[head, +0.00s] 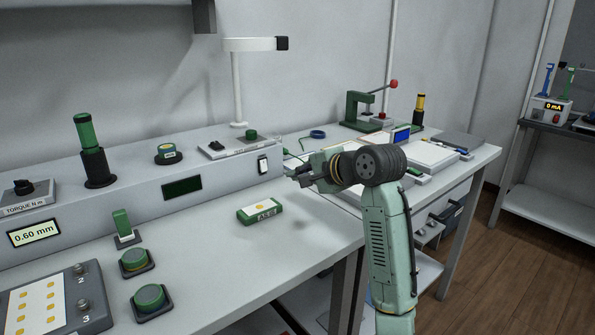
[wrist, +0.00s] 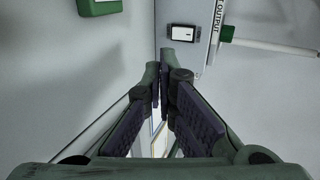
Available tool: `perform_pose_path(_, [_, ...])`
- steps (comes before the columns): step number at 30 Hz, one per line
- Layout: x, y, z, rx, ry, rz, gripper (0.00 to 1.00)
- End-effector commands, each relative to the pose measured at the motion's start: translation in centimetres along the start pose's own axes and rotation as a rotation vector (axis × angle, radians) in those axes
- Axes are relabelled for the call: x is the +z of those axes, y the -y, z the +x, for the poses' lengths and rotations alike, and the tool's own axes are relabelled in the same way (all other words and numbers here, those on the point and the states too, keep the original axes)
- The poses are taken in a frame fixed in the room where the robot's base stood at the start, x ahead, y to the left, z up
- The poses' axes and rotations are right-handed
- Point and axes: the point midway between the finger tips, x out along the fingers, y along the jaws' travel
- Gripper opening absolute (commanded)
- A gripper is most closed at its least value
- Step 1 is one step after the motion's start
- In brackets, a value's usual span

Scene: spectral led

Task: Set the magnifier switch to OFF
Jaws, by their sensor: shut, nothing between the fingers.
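The likely magnifier switch (head: 262,165) is a small rocker with a white face and dark frame on the front of the grey console, below the white magnifier lamp (head: 255,44). It also shows in the wrist view (wrist: 183,33), just beyond my fingertips. Its ON and OFF marks are too small to read. My gripper (head: 300,174) is shut and empty, slightly right of the switch in the head view. In the wrist view my gripper (wrist: 166,72) points toward the console front. I see a gap to the switch and no contact.
A green box (head: 260,211) lies on the bench (head: 240,260) left of my gripper. A dark display (head: 182,187) is on the console front left of the switch. A green press (head: 368,110) and pale trays (head: 430,155) stand to the right. The bench below my gripper is mostly clear.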

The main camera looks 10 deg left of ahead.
Motion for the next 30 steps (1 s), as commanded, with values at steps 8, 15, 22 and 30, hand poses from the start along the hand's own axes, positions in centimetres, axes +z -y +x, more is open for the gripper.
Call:
perform_pose_path(8, [0.1,0.1,6.1,0.003,0.001,-0.001,0.0])
perform_pose_path(15, [0.0,0.9,10.0,0.0,-0.001,-0.004,0.0])
perform_pose_path(22, [0.0,1.2,11.5,0.0,-0.001,-0.003,0.0])
perform_pose_path(30, [0.0,1.2,11.6,-0.001,-0.001,-0.003,0.0])
